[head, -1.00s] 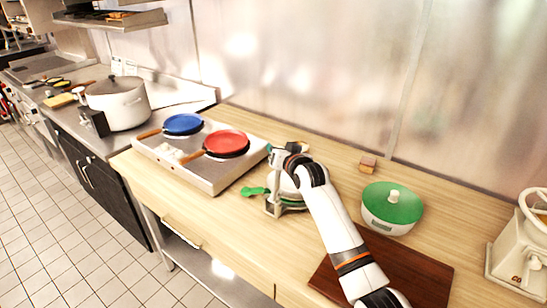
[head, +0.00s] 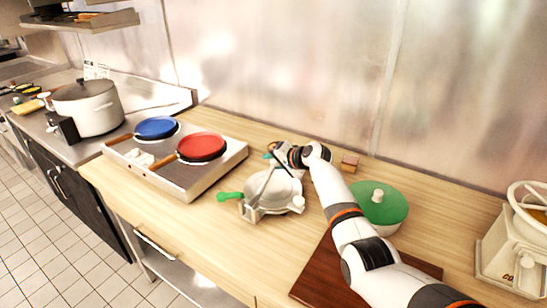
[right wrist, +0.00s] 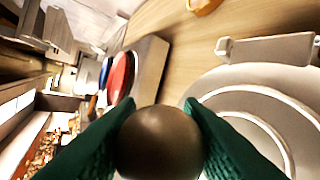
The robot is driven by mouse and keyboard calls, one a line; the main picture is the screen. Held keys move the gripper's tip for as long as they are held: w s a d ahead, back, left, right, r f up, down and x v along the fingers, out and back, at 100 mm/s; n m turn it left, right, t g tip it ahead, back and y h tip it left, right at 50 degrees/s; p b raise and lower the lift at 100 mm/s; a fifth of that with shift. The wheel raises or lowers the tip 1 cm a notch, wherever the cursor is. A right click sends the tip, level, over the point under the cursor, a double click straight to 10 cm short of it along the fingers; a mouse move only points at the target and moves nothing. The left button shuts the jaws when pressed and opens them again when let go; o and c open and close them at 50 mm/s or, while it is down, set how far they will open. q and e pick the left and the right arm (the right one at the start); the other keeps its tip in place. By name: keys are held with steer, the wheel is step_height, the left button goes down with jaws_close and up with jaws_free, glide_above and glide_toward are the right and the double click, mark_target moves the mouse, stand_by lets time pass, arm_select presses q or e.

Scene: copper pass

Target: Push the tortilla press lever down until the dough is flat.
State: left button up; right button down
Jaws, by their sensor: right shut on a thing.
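The tortilla press (head: 283,188) stands on the wooden counter, a round pale metal press. Its lever (head: 262,184) slants over the round plate toward the back of the counter. My right gripper (head: 280,152) is at the lever's far end, beyond the plate. In the right wrist view, its dark green fingers (right wrist: 160,125) are shut on a dark round knob (right wrist: 158,145), with the press's round plate (right wrist: 245,78) to the right. I cannot see the dough. My left gripper is not in view.
A two-plate burner (head: 215,172) with a blue pan (head: 156,127) and a red pan (head: 201,146) stands to the left. A green-lidded bowl (head: 380,203) and a brown board (head: 325,275) are to the right. A green-handled thing (head: 229,196) lies left of the press.

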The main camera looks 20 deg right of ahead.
steer(key=shift+f, duration=0.95)
steer(key=shift+w, duration=0.1)
steer(key=c, duration=1)
jaws_free()
steer(key=shift+r, duration=0.25)
steer(key=shift+d, duration=0.15)
steer(key=shift+s+d+r, duration=0.1)
steer(key=shift+s+r, duration=0.05)
steer(key=shift+s, duration=0.1)
steer(key=b+v, duration=0.1)
steer(key=v, duration=1)
steer(key=shift+s, duration=0.25)
steer(key=shift+r, duration=0.1)
